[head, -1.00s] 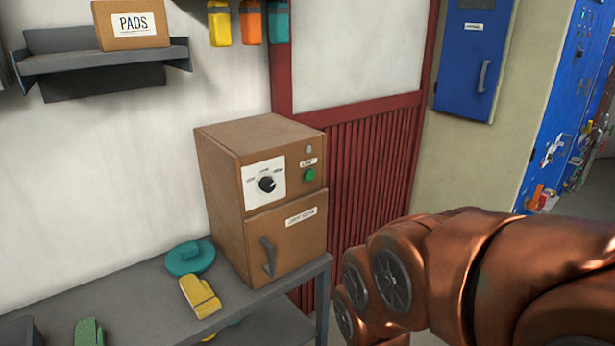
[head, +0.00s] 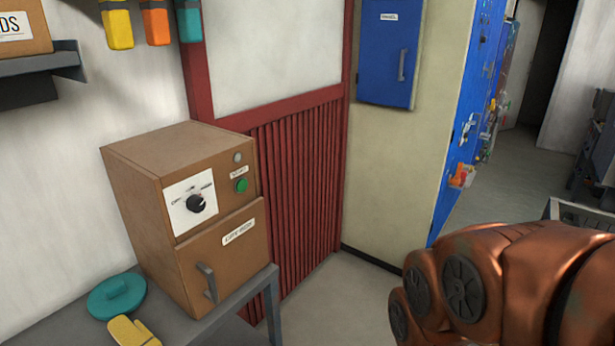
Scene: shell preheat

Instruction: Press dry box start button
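The dry box (head: 150,165) is a brown cabinet on the grey bench at the left of the head view. Its green start button (head: 242,185) is on the upper right of the front, below a small grey round lamp (head: 238,157) and a label. A black dial (head: 196,203) on a white plate is left of the button. The door below, with a grey handle (head: 208,284), looks shut. My copper-coloured arm is at the lower right, apart from the box. My gripper is not in view.
The grey bench (head: 240,296) also holds a teal lid-like disc (head: 117,297) and a yellow glove (head: 130,333). A red slatted panel (head: 300,185) stands behind the box. A blue wall cabinet (head: 390,50) hangs further right. Floor (head: 350,300) is clear between bench and arm.

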